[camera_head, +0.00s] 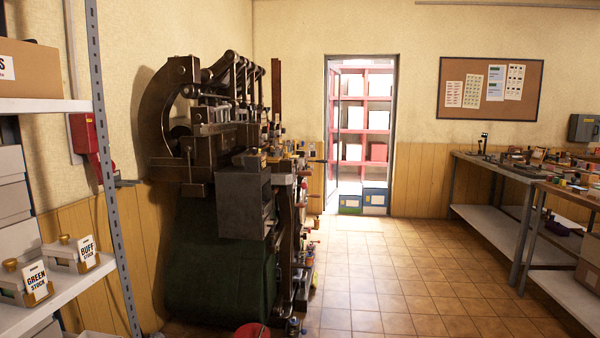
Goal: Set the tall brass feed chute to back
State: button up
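A dark cam press (215,150) stands left of the middle, near the left wall. It has a large curved arm at its upper left and several linkage arms on top. A tall, narrow brown upright (276,88) rises at the press's right rear. It may be the tall brass feed chute, but I cannot tell at this distance, nor can I read its setting. Small knobs and brass-coloured parts crowd the right side of the press, too small to tell apart. My gripper is not in view.
A shelf (45,105) with stock boxes stands close at the left. A red round object (252,331) is on the floor before the press. Workbenches (500,168) line the right side. The tiled floor (400,280) between is clear to the open doorway (362,222).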

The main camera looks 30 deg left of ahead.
aim_at(276, 65)
jog(key=i+u, duration=0.35)
jog(key=i, duration=2.25)
jog(key=i+z, duration=0.15)
jog(key=i, duration=0.8)
jog(key=i+j+z, duration=0.1)
jog(key=i, duration=0.85)
jog(key=i+u, duration=0.15)
jog(key=i, duration=0.85)
jog(key=i+l+u, duration=0.15)
jog(key=i, duration=0.8)
jog(key=i+u, duration=0.1)
jog(key=i, duration=0.85)
jog(key=i+l, duration=0.1)
jog(key=i, duration=0.8)
jog(key=i+u, duration=0.45)
jog(key=i+l+u, duration=0.15)
jog(key=i+u, duration=0.25)
jog(key=i+l+u, duration=0.2)
jog(key=u, duration=0.25)
jog(key=i+l+u, duration=0.6)
jog(key=u, duration=0.2)
jog(key=i+l+u, duration=0.15)
jog(key=u, duration=0.25)
jog(key=l+u, duration=0.4)
jog(key=i+l+u, duration=0.15)
jog(key=l+u, duration=0.15)
jog(key=u, duration=0.15)
jog(key=l+u, duration=0.8)
jog(key=l, duration=0.2)
